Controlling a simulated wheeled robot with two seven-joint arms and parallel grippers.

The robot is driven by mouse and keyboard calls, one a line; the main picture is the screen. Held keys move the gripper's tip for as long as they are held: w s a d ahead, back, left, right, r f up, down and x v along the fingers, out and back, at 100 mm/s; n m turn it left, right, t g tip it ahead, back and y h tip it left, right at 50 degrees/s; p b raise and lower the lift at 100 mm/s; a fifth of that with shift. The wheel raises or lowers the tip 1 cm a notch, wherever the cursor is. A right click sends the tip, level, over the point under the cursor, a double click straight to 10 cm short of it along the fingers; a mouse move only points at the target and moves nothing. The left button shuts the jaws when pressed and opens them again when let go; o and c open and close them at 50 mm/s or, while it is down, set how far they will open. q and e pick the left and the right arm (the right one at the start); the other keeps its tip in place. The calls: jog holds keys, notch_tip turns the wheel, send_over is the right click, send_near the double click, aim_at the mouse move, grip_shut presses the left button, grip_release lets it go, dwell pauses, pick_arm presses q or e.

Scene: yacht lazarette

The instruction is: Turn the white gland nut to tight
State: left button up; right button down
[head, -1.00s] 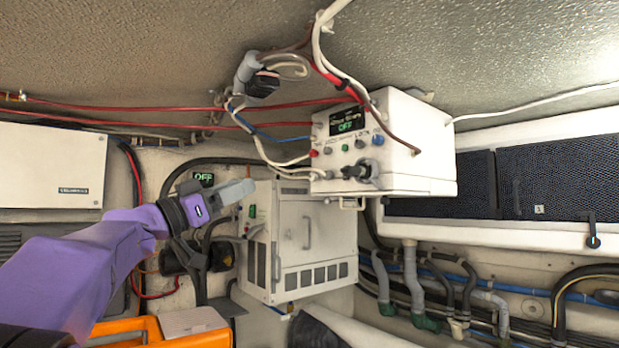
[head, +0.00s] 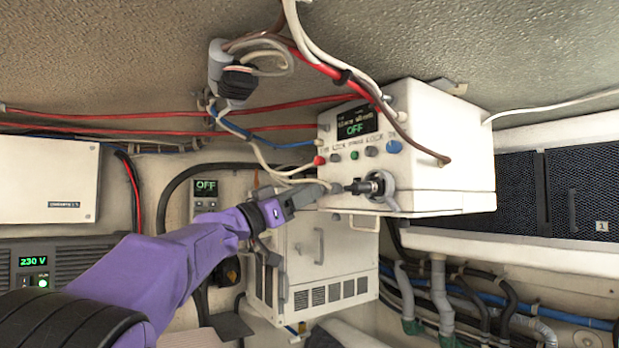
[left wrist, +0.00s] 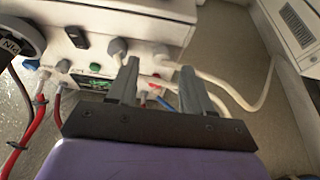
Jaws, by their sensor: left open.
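The white box (head: 440,150) hangs under the ceiling, with a display reading OFF, a row of coloured buttons and cable entries on its front. My left gripper (head: 316,192) is at the lower left of that front. In the left wrist view its open, empty fingers (left wrist: 160,68) point toward the box. A pale cable fitting, seemingly the white gland nut (left wrist: 160,54), shows between the fingertips with a white cable; I cannot tell whether they touch it. A grey fitting (left wrist: 117,46) is beside the left finger. In the head view the nut cannot be made out behind the gripper. My right gripper is out of view.
Loose white cables (head: 262,155) hang just left of the box front. A black plug (head: 372,188) sits at its lower front. A white cabinet (head: 322,255) stands below, and red cables run along the ceiling's edge.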

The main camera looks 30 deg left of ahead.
pick_arm(q)
jog(key=shift+x, duration=1.1)
jog(key=shift+w+f, duration=0.1)
jog(key=shift+f, duration=0.05)
grip_shut()
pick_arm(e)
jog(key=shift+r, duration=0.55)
pick_arm(q)
jog(key=shift+a+m, duration=0.1)
jog(key=shift+m, duration=0.3)
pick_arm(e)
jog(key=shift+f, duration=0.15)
pick_arm(q)
jog(key=m+g+h, duration=0.1)
jog(key=m+g, duration=0.2)
jog(key=m, duration=0.5)
jog(key=m+g+h+p, duration=0.1)
jog(key=m+g, duration=0.1)
jog(key=m, duration=0.6)
jog(key=r+m+g+h+p, duration=0.1)
jog(key=m+g, duration=0.2)
jog(key=m, duration=0.5)
jog(key=shift+w+a+g, duration=0.1)
jog(key=shift+a+g, duration=0.15)
jog(key=shift+g, duration=0.05)
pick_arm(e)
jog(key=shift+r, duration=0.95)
